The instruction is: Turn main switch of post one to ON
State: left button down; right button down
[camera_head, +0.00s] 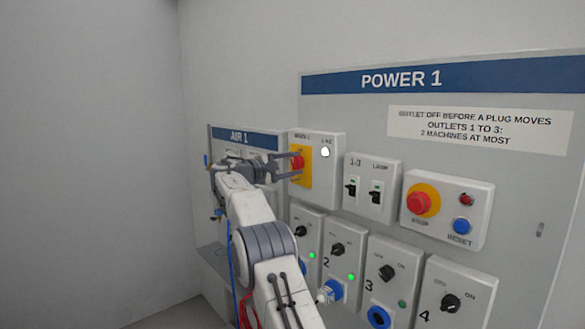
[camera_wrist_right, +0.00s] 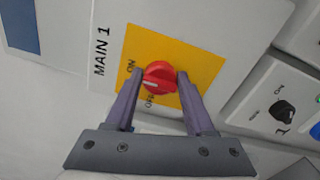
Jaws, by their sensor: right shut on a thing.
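The main switch of post one is a red round knob (camera_wrist_right: 160,77) on a yellow plate (camera_wrist_right: 204,52) marked ON and OFF, on a box labelled MAIN 1 (camera_wrist_right: 75,62). In the head view the red knob (camera_head: 297,163) shows at the upper left of the power panel. My right gripper (camera_wrist_right: 160,75) has its two fingers on opposite sides of the knob, shut on it. The knob's white mark points to the left in the wrist view, between the ON and OFF words; its exact setting is hard to tell. My left gripper is not in view.
A white LINE lamp (camera_head: 325,152) sits beside the switch. To the right are two black toggles (camera_head: 352,188), a red stop button (camera_head: 418,203) and a blue RESET button (camera_head: 462,226). Outlet boxes with black knobs are below. The AIR 1 panel (camera_head: 245,138) is behind my gripper.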

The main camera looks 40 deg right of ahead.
jog(key=shift+f, duration=0.1)
dwell(0.4)
jog(key=shift+c, duration=1.5)
grip_release()
jog(key=shift+a+b, duration=0.35)
jog(key=shift+a, duration=0.15)
jog(key=a+b, duration=0.2)
jog(key=a, duration=0.7)
jog(key=shift+s+a, duration=0.25)
jog(key=shift+s, duration=0.15)
